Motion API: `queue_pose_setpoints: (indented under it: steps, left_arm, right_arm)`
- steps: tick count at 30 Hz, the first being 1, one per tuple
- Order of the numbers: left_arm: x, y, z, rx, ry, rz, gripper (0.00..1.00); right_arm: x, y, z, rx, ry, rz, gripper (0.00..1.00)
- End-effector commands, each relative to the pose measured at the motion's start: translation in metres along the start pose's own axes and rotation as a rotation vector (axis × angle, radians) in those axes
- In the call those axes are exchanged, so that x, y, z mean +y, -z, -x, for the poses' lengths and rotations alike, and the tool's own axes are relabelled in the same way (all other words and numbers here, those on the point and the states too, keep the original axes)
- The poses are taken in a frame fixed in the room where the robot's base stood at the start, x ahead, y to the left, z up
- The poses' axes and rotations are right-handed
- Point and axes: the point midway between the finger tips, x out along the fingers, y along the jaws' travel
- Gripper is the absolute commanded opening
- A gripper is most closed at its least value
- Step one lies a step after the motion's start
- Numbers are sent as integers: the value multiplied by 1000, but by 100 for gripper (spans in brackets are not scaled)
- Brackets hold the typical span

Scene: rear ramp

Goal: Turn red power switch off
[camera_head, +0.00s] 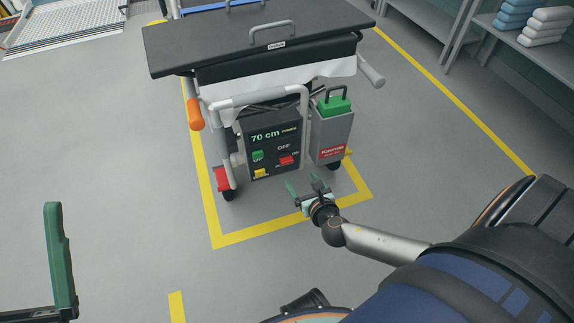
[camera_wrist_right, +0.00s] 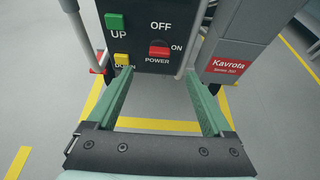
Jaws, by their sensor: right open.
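The red power switch (camera_head: 286,160) is on the black control panel at the rear of the cart. In the right wrist view the switch (camera_wrist_right: 159,49) lies level under the OFF label, with ON at its right and POWER below. My right gripper (camera_head: 306,186) is open and empty, below and in front of the panel. In the right wrist view its green fingers (camera_wrist_right: 160,88) are wide apart, with the switch beyond the gap, untouched. Part of my left gripper (camera_head: 60,255), one green finger, shows at the lower left, away from the cart; its other finger is out of view.
A green UP button (camera_wrist_right: 115,21) and yellow DOWN button (camera_wrist_right: 121,59) sit left of the switch. A grey Kavrota box (camera_head: 333,128) hangs at the panel's right. The grey cart frame (camera_wrist_right: 192,30) rises beside the switch. The floor before the cart is clear.

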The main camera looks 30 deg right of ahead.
Motion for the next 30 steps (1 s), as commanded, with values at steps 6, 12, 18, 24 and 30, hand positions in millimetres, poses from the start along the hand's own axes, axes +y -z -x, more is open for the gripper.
queue_pose_setpoints:
  steps: [6, 12, 18, 24, 30]
  left_arm:
    - [8, -16, 15, -8, -3, 28, 93]
    - [17, -30, 28, -18, -9, 32, 93]
    - [22, -38, 35, -25, -16, 22, 93]
    - [23, -40, 37, -28, -19, 17, 93]
    - [24, -40, 36, -30, -19, 17, 93]
  right_arm:
    - [0, 3, -44, -2, 2, -5, 85]
    - [1, 3, -83, -1, 0, -8, 85]
    - [0, 2, -108, 2, 0, -8, 85]
    - [0, 1, -115, 3, 0, -8, 85]
    - [1, 0, -114, 3, -1, -8, 85]
